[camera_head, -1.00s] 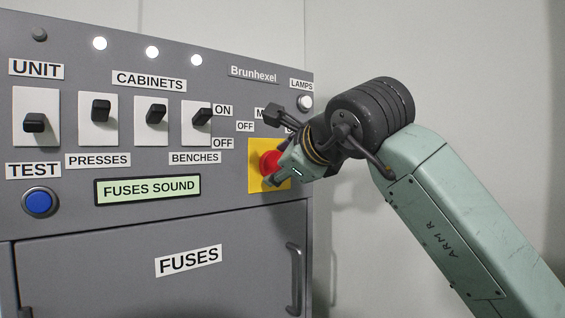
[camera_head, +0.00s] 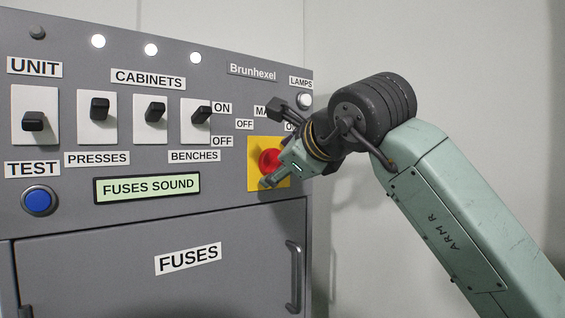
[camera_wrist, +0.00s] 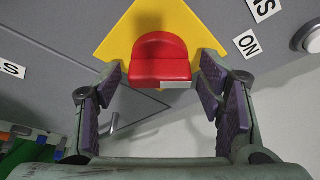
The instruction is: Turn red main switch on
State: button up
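The red main switch (camera_head: 269,160) sits on a yellow plate (camera_head: 255,180) at the right edge of the grey panel, below OFF and a partly hidden label. My gripper (camera_head: 289,168) is in front of it, overlapping its right side. In the wrist view the red switch (camera_wrist: 160,60) lies ahead, framed by the two purple-padded fingers of my open gripper (camera_wrist: 162,85). A gap shows on both sides, so the fingers are not closed on it. An ON label (camera_wrist: 248,44) is to its right there. I cannot tell the switch's setting for sure.
Several black toggle switches (camera_head: 100,108) line the panel to the left, with three lit white lamps above. A blue TEST button (camera_head: 39,201) and a FUSES SOUND display (camera_head: 147,188) are below. The FUSES door handle (camera_head: 293,277) is under the switch. A LAMPS button (camera_head: 305,101) is above.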

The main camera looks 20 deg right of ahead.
dwell(0.3)
jog(key=v, duration=1.2)
jog(key=shift+f, duration=0.1)
